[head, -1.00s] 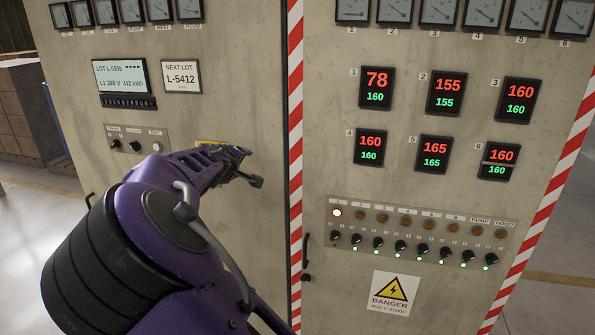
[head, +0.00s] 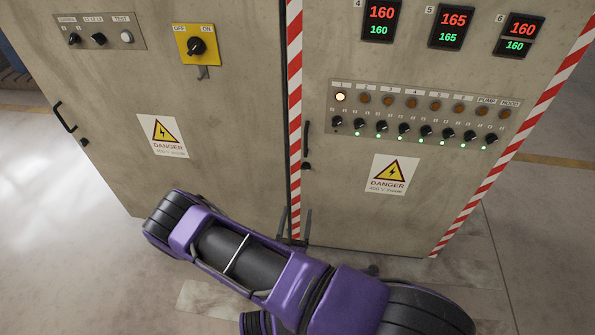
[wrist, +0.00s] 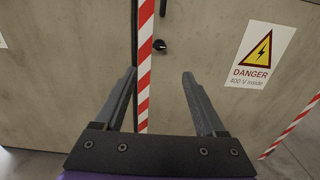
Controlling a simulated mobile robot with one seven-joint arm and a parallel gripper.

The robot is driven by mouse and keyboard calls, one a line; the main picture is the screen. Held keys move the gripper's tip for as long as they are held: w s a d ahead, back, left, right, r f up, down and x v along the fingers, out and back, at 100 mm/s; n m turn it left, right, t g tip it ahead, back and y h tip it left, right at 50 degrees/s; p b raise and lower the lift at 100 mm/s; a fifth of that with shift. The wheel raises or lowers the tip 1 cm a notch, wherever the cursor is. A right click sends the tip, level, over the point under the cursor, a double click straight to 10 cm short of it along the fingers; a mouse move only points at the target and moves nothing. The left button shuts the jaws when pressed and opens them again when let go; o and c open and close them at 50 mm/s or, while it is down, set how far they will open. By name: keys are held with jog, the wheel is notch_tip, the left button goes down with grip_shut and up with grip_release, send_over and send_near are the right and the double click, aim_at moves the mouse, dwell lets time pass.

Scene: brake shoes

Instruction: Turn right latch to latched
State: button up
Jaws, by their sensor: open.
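The right latch (head: 306,166) is a small black knob on the right cabinet door, close to the striped door edge and just below a black handle (head: 306,138). In the wrist view the latch (wrist: 160,45) appears beyond the fingertips, about midway between them; its short lever looks roughly sideways, but its exact angle is too small to tell. My gripper (head: 296,211) is low in front of the door seam, below the latch in the head view. In the wrist view my gripper (wrist: 158,74) is open and empty, its two fingers apart, not visibly touching the latch.
A danger sign (head: 394,174) is right of the latch, below a panel of knobs and lamps (head: 420,115). The left door carries another small black latch (head: 84,142), a handle (head: 64,117) and a yellow switch (head: 196,45). Open floor lies before the cabinet.

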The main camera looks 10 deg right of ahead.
aim_at(305, 169)
jog(key=b+x, duration=0.1)
jog(key=x, duration=1.6)
grip_shut()
